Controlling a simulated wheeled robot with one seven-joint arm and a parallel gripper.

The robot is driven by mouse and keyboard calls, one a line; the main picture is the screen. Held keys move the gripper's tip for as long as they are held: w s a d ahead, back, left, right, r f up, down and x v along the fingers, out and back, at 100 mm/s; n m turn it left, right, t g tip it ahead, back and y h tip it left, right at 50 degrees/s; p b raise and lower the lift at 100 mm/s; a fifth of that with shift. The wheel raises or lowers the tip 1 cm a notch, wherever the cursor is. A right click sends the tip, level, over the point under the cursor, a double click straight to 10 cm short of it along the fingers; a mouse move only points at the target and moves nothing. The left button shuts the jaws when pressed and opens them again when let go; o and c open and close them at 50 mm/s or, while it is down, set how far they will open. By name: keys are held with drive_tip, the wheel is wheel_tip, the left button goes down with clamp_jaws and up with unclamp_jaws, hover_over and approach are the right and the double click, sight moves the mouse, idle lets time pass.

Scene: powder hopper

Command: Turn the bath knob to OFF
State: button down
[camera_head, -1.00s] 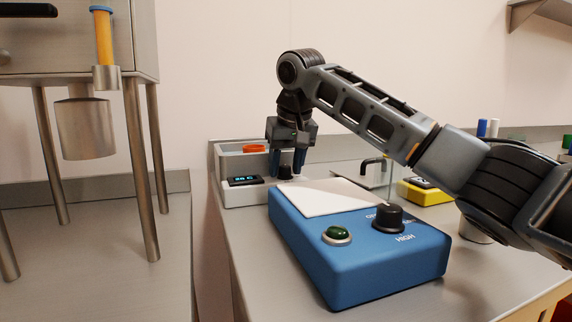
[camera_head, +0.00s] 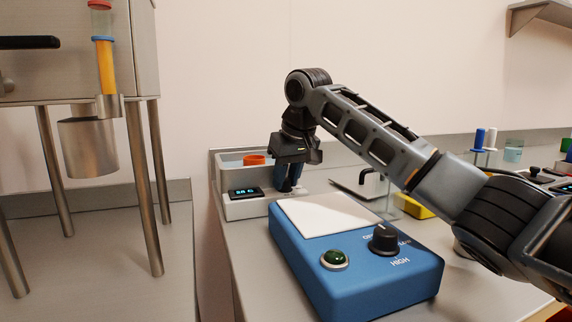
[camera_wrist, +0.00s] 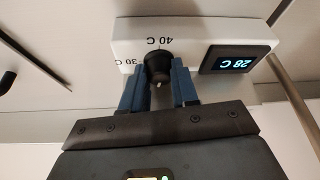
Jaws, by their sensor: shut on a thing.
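The water bath (camera_head: 236,207) is a pale box with a lit display at the back left of the bench. The black bath knob (camera_wrist: 158,66) sits below the 40 C mark; no OFF mark is visible. My gripper (camera_wrist: 160,78) is shut on the knob, with a blue finger on each side of it. In the head view my gripper (camera_head: 288,186) is at the bath's right end and hides the knob.
A blue device (camera_head: 345,277) with a white plate, a green button and a black dial stands in front of the bath. A yellow item (camera_head: 412,207) lies behind my arm. A metal stand with a hopper (camera_head: 88,148) is at left.

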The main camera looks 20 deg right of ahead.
drive_tip(key=shift+n+p, duration=0.4)
drive_tip(key=c, duration=0.9)
unclamp_jaws()
drive_tip(key=shift+p+v, duration=0.4)
drive_tip(key=shift+v, duration=3.5)
